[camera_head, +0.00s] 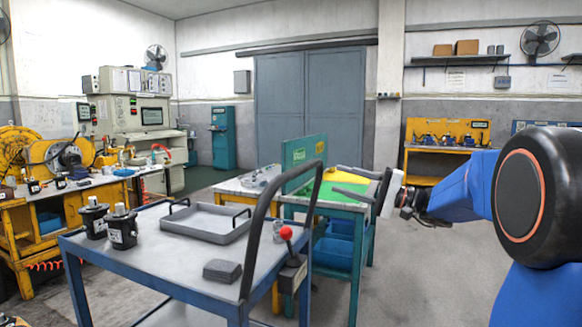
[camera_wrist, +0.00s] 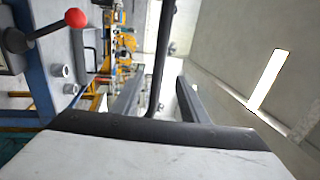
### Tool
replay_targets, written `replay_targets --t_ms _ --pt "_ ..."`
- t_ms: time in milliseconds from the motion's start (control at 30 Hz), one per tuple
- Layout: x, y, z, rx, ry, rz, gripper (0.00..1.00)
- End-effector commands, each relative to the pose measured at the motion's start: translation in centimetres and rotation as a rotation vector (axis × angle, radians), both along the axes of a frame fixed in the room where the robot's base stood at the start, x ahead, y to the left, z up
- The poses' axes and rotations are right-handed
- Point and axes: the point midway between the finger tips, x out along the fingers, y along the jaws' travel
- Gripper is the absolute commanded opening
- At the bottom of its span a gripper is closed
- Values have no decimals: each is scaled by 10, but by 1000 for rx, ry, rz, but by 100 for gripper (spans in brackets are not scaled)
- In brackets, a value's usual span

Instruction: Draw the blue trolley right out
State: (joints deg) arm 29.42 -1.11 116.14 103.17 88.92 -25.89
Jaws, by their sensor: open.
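The blue trolley (camera_head: 180,262), with a blue frame and grey top, stands in the front left of the head view. Its black looped push handle (camera_head: 261,205) rises at its right end. A lever with a red ball knob (camera_head: 286,233) stands beside the handle. My gripper (camera_head: 338,179) is open and empty, fingers pointing left, just right of the handle's upper part. In the wrist view the handle bar (camera_wrist: 160,60) runs through the gap between my two fingers (camera_wrist: 160,90). I cannot tell whether they touch it. The red knob (camera_wrist: 75,17) also shows there.
On the trolley are a grey tray (camera_head: 205,238), two black motors (camera_head: 122,228) and a dark block (camera_head: 222,270). A green-topped table (camera_head: 330,207) stands close behind the handle. A yellow bench (camera_head: 20,230) is at the left.

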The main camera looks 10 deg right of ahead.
Motion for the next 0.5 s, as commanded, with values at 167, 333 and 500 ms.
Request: replay_targets --t_ms 167,333,500 --pt "10 16 4 -1 0 4 40" --pt "25 37 8 -2 1 4 40" --pt "41 59 13 -2 2 5 40"
